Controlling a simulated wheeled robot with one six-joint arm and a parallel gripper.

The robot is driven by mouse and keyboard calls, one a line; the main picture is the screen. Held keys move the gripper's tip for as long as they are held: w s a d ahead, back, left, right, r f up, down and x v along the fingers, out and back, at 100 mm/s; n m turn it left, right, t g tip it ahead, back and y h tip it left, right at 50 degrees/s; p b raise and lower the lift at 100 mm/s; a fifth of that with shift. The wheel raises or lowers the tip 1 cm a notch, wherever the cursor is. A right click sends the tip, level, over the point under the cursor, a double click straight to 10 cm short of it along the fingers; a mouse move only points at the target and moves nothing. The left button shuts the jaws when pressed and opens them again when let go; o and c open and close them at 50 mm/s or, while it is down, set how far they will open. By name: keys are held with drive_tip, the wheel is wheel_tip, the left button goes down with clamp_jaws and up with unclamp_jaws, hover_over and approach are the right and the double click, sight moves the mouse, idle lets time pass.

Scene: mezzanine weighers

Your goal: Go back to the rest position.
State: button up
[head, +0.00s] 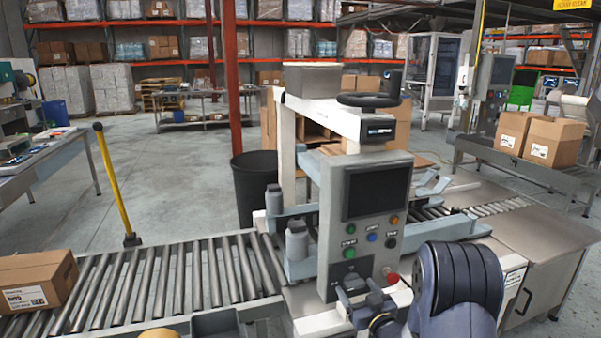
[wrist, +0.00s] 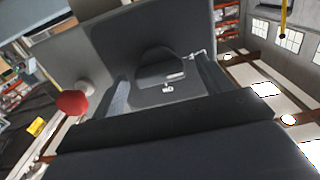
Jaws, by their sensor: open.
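My gripper (head: 363,293) is in front of the lower part of the grey control panel (head: 335,212) on the weigher. Its jaws are open, and I see nothing held between them. Part of my arm covers the lower right of the panel's surroundings. In the wrist view the view is tilted, and my gripper (wrist: 163,90) faces a grey surface with a dark rounded fitting. A red button (wrist: 72,103) shows to its left; a red button (head: 391,279) also shows at the panel's lower right in the head view. I cannot tell whether my fingers touch the panel.
A roller conveyor (head: 150,285) runs at left with a cardboard box (head: 35,281) on it. A black bin (head: 255,188) stands behind the conveyor, and a yellow post (head: 116,185) at left. A steel-topped cabinet (head: 535,235) is at right. Open floor lies at back left.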

drive_tip(key=shift+s+d+m+p, duration=0.1)
drive_tip(key=shift+m+p, duration=0.3)
drive_tip(key=shift+p, duration=0.25)
drive_tip(key=shift+f+n+b, duration=0.15)
drive_tip(key=shift+n+b, duration=0.15)
drive_tip(key=shift+b, duration=0.7)
drive_tip(key=shift+s+b, duration=0.1)
drive_tip(key=shift+b, duration=0.35)
drive_tip(key=b+v, duration=0.1)
drive_tip(key=v, duration=0.9)
drive_tip(key=x, duration=0.5)
drive_tip(key=p+x, duration=0.1)
drive_tip(key=x, duration=0.4)
drive_tip(key=shift+r+p, duration=0.25)
drive_tip(key=shift+p, duration=0.05)
drive_tip(key=shift+r+p, duration=0.15)
drive_tip(key=shift+p, duration=1.25)
